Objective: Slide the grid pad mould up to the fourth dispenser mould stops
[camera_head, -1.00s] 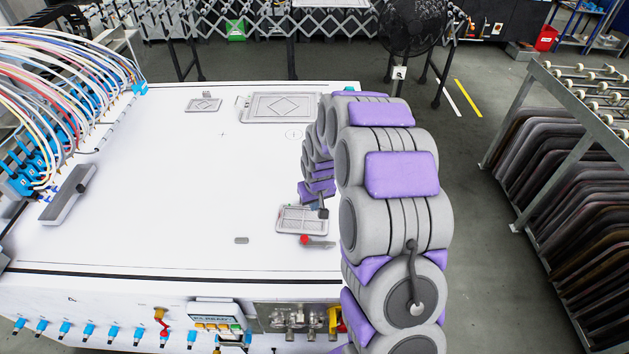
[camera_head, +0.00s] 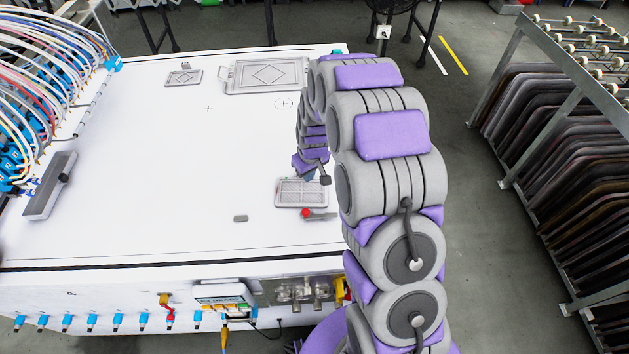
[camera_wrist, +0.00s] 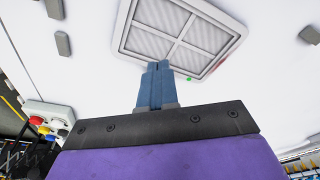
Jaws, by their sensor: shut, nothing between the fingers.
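The grid pad mould (camera_head: 301,192) is a pale rectangular tray with ribbed panels, lying flat near the table's front right. In the wrist view the mould (camera_wrist: 147,44) shows four ribbed panels split by a cross bar. My gripper (camera_wrist: 158,66) is shut and empty, its blue fingertips overlapping the mould's near edge in that view; I cannot tell whether they touch it. In the head view my gripper (camera_head: 316,179) is at the mould's upper right corner, partly hidden by my arm. The row of blue dispensers (camera_head: 15,165) stands at the left edge; I cannot make out the fourth one's stops.
A large diamond-pattern mould (camera_head: 267,75) and a smaller one (camera_head: 184,77) lie at the back. A grey bar (camera_head: 50,185) lies at the left. A small grey block (camera_head: 240,218) and a red knob (camera_head: 305,213) are near the mould. The table's middle is clear.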

